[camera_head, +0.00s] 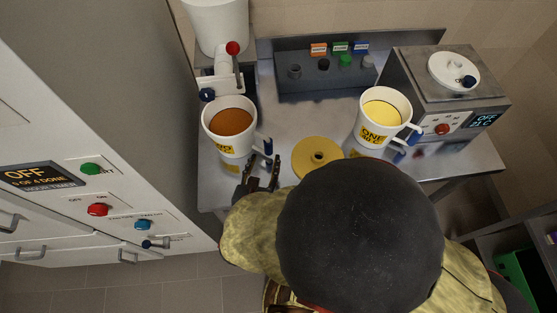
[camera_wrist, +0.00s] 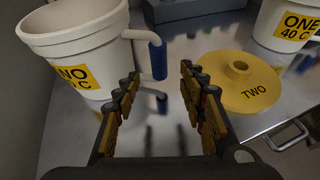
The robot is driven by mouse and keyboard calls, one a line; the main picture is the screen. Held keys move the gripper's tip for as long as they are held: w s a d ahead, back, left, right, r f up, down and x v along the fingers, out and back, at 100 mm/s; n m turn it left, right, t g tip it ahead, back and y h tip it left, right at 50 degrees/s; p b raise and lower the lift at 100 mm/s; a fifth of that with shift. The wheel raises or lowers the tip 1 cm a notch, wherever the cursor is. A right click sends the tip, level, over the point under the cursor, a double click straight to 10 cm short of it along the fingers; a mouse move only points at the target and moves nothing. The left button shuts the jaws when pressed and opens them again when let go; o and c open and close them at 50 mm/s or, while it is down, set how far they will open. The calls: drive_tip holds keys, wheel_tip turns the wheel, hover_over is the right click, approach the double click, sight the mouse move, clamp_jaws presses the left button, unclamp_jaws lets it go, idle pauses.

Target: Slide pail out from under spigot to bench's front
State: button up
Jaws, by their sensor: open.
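The white pail (camera_head: 232,144) with brown liquid stands at the left of the metal bench (camera_head: 295,132), under the spigot (camera_head: 224,87) of a white tank. Its yellow label is partly cut off in both views. The pail also shows in the wrist view (camera_wrist: 95,35), with its blue-gripped side handle (camera_wrist: 157,60) toward the right. My gripper (camera_head: 266,163) is open and empty at the bench's front, beside the handle. In the wrist view the handle lies ahead, between the spread fingertips (camera_wrist: 160,74); I see no contact.
A yellow lid (camera_head: 318,156) marked TWO lies right of my gripper. A second white pail (camera_head: 377,121), marked ONE, holds yellow liquid. A grey heater-like box (camera_head: 440,95) stands behind it. A white control cabinet (camera_head: 100,170) is at left. My arm hides part of the front.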

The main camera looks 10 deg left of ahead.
sight(267, 151)
drive_tip(key=shift+w, duration=0.2)
drive_tip(key=shift+b+x, duration=1.35)
drive_tip(key=shift+x, duration=2.4)
drive_tip(key=shift+c, duration=0.6)
clamp_jaws()
drive_tip(key=shift+s+d+p, duration=0.3)
drive_tip(key=shift+s+d, duration=0.05)
drive_tip(key=shift+s, duration=1.2)
drive_tip(key=shift+s+d+p, duration=0.35)
drive_tip(key=shift+s+d, duration=0.05)
drive_tip(key=shift+s, duration=1.15)
drive_tip(key=shift+s+d+p, duration=0.3)
drive_tip(key=shift+s+d, duration=0.05)
drive_tip(key=shift+s, duration=1.2)
